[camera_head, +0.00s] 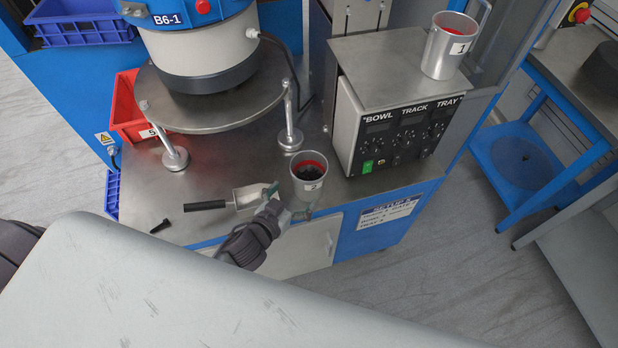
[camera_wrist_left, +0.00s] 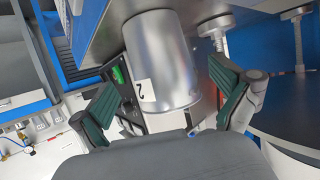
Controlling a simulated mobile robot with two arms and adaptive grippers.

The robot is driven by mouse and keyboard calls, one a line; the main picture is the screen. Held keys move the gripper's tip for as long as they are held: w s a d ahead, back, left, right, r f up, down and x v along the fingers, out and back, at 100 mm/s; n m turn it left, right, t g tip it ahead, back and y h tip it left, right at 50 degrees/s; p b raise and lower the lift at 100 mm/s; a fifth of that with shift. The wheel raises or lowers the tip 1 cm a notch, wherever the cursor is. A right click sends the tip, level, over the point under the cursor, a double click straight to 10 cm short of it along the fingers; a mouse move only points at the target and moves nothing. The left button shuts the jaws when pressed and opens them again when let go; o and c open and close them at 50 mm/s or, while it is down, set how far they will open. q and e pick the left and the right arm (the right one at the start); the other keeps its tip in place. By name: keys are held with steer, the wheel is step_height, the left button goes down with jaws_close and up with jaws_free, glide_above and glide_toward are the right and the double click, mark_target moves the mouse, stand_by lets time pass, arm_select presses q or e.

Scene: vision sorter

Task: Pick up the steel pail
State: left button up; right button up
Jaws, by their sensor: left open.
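A steel pail (camera_head: 309,172) with a red inner band and dark contents stands upright near the front edge of the steel worktop. In the left wrist view this pail (camera_wrist_left: 165,55) shows a white label with a 2. My left gripper (camera_head: 287,203) is open at the pail's near side. In the left wrist view the green-padded fingers (camera_wrist_left: 163,88) stand apart on either side of the pail, with gaps showing. A second steel pail (camera_head: 446,52), labelled 1, stands on top of the control box. My right gripper is not in view.
A scoop with a black handle (camera_head: 205,205) lies left of the pail, close to one finger. The control box (camera_head: 395,130) stands behind to the right. A bowl feeder on a round plate (camera_head: 215,105) and a red bin (camera_head: 127,100) are at the left.

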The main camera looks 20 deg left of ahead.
mark_target(301, 188)
arm_select(q)
steer(key=x, duration=0.2)
steer(key=shift+w+f, duration=0.15)
steer(key=shift+w, duration=0.2)
steer(key=shift+w+d, duration=0.15)
steer(key=shift+w, duration=0.2)
steer(key=x, duration=0.4)
steer(key=shift+w+d+p, duration=0.15)
steer(key=shift+w+p, duration=0.05)
steer(key=shift+p, duration=0.1)
steer(key=c, duration=1.6)
